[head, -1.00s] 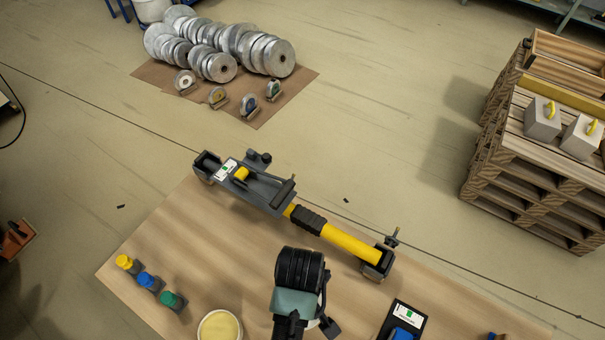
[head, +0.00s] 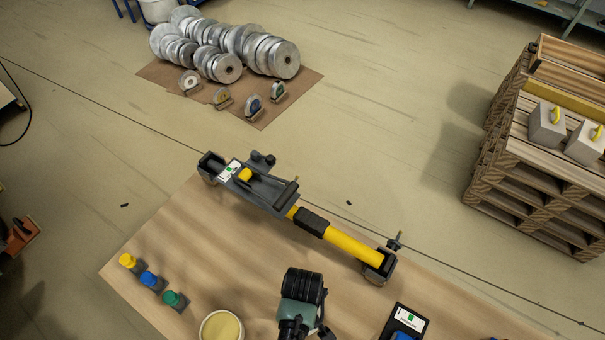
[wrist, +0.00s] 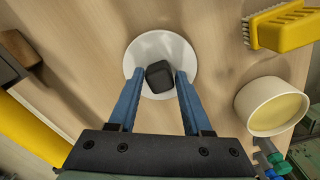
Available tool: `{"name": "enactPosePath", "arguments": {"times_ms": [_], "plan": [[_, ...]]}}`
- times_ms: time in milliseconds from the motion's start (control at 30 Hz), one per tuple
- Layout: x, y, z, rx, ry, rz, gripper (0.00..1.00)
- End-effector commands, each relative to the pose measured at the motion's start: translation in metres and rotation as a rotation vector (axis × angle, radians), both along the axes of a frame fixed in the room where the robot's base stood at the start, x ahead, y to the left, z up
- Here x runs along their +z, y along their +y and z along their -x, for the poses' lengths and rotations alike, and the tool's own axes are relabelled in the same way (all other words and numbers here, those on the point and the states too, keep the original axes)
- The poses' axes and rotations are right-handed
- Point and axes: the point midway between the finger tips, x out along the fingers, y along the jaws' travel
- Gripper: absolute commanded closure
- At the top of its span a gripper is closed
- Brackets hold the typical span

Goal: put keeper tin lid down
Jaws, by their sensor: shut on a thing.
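The keeper tin lid (wrist: 160,45) is a white round disc with a dark square knob (wrist: 158,77), in the wrist view. My gripper (wrist: 159,80) has its two blue fingers shut on the knob, one on each side. The lid is over the wooden bench top; I cannot tell whether it touches it. The open keeper tin (wrist: 272,107), cream with a pale yellow inside, stands to the right of the lid, apart from it. In the head view the tin (head: 221,327) is at the bottom edge, and my arm hides most of the lid.
A yellow brush (wrist: 283,26) lies beyond the tin. A yellow-handled tool in a grey cradle (head: 250,188) lies along the bench's far edge. Yellow, blue and green knobs (head: 150,281) stand at the left. A dark box with a label (head: 405,322) is at the right. Bare bench (head: 215,255) lies between.

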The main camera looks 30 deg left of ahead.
Motion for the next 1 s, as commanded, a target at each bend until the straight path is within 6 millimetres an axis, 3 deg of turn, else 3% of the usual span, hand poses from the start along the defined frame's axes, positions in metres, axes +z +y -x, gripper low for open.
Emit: {"name": "enactPosePath", "arguments": {"times_ms": [67,100,267,667,1000], "plan": [[-0.003,0.0,0.0,0.0,0.0,0.0,1.0],[-0.003,0.0,0.0,0.0,0.0,0.0,0.47],[-0.002,0.0,0.0,0.0,0.0,0.0,0.2],[0.004,0.0,0.0,0.0,0.0,0.0,0.2],[0.064,0.0,-0.001,0.0,-0.004,-0.001,0.2]]}}
